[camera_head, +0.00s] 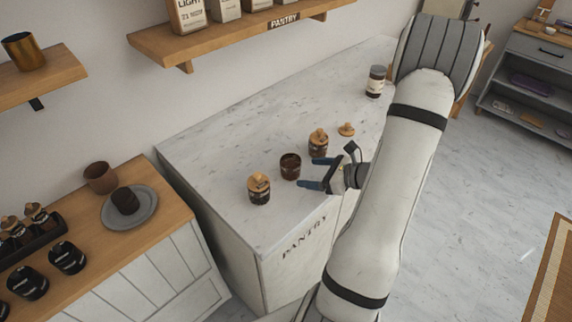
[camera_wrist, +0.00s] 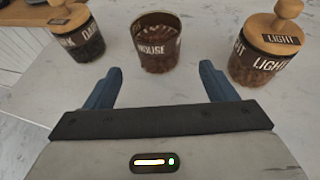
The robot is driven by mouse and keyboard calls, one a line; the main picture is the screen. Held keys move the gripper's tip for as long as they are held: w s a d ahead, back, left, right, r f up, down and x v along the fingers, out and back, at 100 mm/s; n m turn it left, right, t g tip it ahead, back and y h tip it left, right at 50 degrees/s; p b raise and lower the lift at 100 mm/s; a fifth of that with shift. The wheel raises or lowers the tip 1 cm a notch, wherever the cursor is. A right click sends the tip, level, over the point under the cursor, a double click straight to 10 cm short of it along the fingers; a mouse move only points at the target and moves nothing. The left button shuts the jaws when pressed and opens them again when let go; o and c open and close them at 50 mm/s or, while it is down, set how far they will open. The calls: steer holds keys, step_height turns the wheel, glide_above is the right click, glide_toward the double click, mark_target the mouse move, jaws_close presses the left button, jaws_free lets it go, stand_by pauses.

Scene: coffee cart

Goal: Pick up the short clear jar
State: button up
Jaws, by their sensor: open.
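A short clear jar (camera_head: 290,166) without a lid, filled with dark contents, stands upright on the white marble counter. In the wrist view this jar (camera_wrist: 156,45) has a dark HOUSE label. My gripper (camera_head: 311,173) is open and low over the counter, its blue fingers pointing at the jar. In the wrist view the jar is just beyond the gap between the fingertips (camera_wrist: 160,70), apart from them. A lidded DARK jar (camera_wrist: 76,35) stands on its left and a lidded LIGHT jar (camera_wrist: 265,50) on its right; both also show in the head view (camera_head: 259,190) (camera_head: 318,145).
A loose wooden lid (camera_head: 346,129) lies on the marble counter (camera_head: 235,145) behind the jars. A wall shelf (camera_head: 225,42) hangs above. A wooden counter with a grey plate (camera_head: 143,216) is at left.

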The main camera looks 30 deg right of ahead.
mark_target(292, 169)
steer(key=p+x, duration=0.1)
steer(key=x, duration=0.6)
steer(key=shift+w+a+r+p, duration=0.1)
steer(key=shift+a+r+p, duration=0.1)
steer(key=shift+p, duration=0.2)
steer(key=shift+c, duration=0.5)
steer(key=c, duration=1)
steer(key=shift+c, duration=0.5)
steer(key=shift+r, duration=0.1)
